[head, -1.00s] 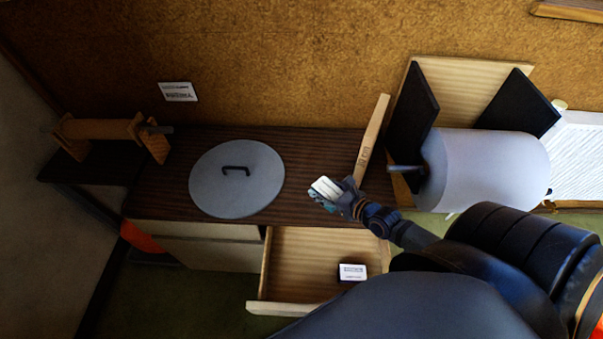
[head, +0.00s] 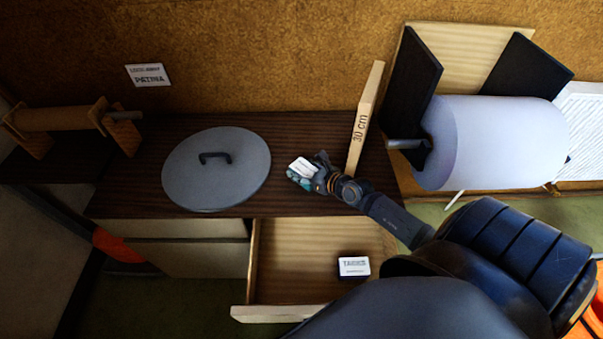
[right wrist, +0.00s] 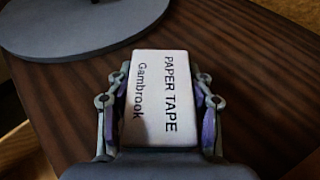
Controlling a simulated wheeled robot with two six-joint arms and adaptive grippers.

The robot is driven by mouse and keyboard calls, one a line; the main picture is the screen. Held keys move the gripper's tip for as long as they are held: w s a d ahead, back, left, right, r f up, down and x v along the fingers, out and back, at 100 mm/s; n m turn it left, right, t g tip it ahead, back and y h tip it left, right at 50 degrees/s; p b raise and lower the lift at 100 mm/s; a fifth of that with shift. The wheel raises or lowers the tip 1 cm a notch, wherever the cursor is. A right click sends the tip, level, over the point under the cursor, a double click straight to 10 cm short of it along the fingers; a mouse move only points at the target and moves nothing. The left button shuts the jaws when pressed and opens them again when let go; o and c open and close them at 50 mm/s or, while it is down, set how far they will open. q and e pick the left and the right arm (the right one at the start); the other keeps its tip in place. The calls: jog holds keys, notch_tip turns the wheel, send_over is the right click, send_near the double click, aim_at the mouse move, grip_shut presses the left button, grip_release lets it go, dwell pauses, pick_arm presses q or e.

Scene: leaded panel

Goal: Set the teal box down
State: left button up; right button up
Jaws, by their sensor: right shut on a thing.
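The teal box (head: 293,176) has a white top label and teal showing on its side in the head view. In the right wrist view the label of the box (right wrist: 155,95) reads "PAPER TAPE Gambrook". My right gripper (head: 318,174) is shut on the box, with a finger on each of its sides. The box is over the dark wooden cabinet top (head: 290,130), between the round grey lid and the ruler. I cannot tell whether it touches the top. My left gripper is not in view.
A round grey lid (head: 216,180) lies left of the box. A "30 cm" wooden ruler (head: 362,120) is to its right. Below, an open drawer (head: 300,240) holds a small box labelled "TACKS" (head: 353,268). A large pale roll (head: 495,145) stands at right.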

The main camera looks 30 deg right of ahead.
jog(key=shift+r, duration=0.1)
jog(key=o, duration=1.3)
jog(key=shift+s+d+r+p, duration=0.1)
jog(key=shift+s+r+p, duration=0.1)
jog(key=shift+s+p, duration=0.1)
jog(key=p+v, duration=0.6)
jog(key=v, duration=0.4)
jog(key=shift+s+r, duration=0.15)
jog(key=shift+s, duration=0.15)
jog(key=shift+s+d, duration=0.1)
jog(key=shift+s, duration=0.25)
